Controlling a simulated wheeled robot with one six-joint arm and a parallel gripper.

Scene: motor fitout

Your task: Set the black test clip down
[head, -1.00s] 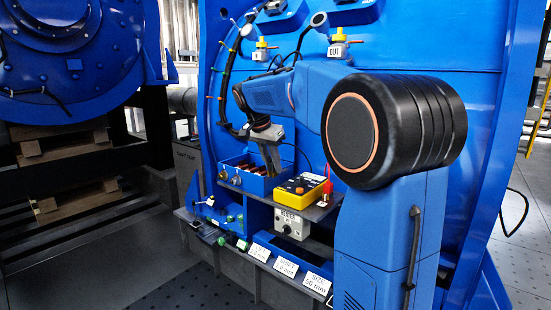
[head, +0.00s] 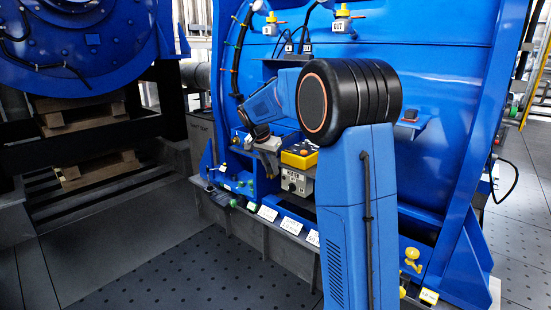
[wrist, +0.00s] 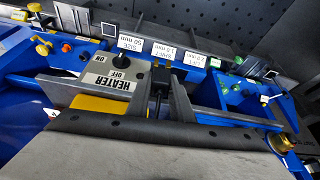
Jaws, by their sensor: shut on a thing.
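My gripper (head: 267,158) is just left of the yellow tester (head: 299,155) in the head view, at the front of the blue motor housing. In the wrist view my gripper (wrist: 160,88) is shut on the small black test clip (wrist: 160,77), which shows as a dark piece between the grey fingers. The clip is too small to make out in the head view. I cannot tell whether it touches anything below.
The grey HEATER box (head: 296,181) sits under the tester; it also shows beside my fingers in the wrist view (wrist: 115,77). White labels (head: 267,213) line the front ledge. A yellow fitting (head: 412,257) stands at lower right. The floor in front is clear.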

